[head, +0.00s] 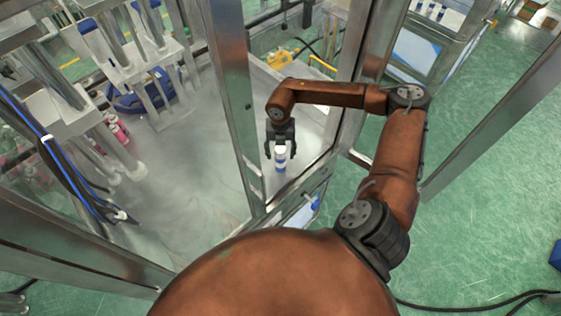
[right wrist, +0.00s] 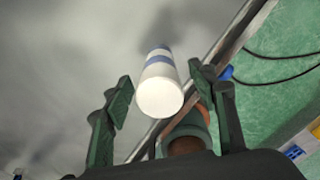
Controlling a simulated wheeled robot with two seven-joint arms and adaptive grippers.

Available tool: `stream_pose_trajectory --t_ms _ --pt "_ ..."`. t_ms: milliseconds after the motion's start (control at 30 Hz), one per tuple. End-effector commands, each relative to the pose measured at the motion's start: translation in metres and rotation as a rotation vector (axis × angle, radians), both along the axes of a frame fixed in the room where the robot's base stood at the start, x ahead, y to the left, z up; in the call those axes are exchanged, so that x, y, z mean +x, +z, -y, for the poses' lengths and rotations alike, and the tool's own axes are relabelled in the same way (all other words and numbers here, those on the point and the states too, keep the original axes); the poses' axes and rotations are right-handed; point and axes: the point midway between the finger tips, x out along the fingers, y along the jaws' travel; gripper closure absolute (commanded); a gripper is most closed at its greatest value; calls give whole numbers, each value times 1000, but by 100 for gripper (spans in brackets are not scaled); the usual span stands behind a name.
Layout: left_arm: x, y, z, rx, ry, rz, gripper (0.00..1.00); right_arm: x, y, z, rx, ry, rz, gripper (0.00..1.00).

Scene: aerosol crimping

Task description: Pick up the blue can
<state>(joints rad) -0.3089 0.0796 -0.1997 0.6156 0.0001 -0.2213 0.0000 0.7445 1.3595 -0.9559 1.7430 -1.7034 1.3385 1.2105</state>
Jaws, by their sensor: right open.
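The can (head: 281,158) is white with blue bands and stands on the grey metal surface inside the machine frame. My right gripper (head: 280,154) is at the can in the head view, with its fingers pointing down around it. In the right wrist view the can (right wrist: 160,85) shows between the two open fingers of the right gripper (right wrist: 160,95), with visible gaps on both sides. I cannot tell how far the fingertips reach along it. My left gripper is not in view.
A metal post (head: 232,100) stands left of my right arm, and another frame post (head: 362,50) stands to the right. Pink-and-white cans (head: 117,130) stand at the left. The metal surface (head: 180,180) left of the post is largely clear.

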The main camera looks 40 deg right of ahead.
Motion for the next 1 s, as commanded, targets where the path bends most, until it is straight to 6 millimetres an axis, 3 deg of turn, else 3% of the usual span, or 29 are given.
stream_pose_trajectory --t_ms 200,500,1000 --pt "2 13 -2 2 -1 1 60 -1 -27 0 0 -1 -2 47" --pt "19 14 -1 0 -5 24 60 -1 -33 0 0 0 -1 48" --pt "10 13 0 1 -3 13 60 -1 -32 0 0 0 0 82"
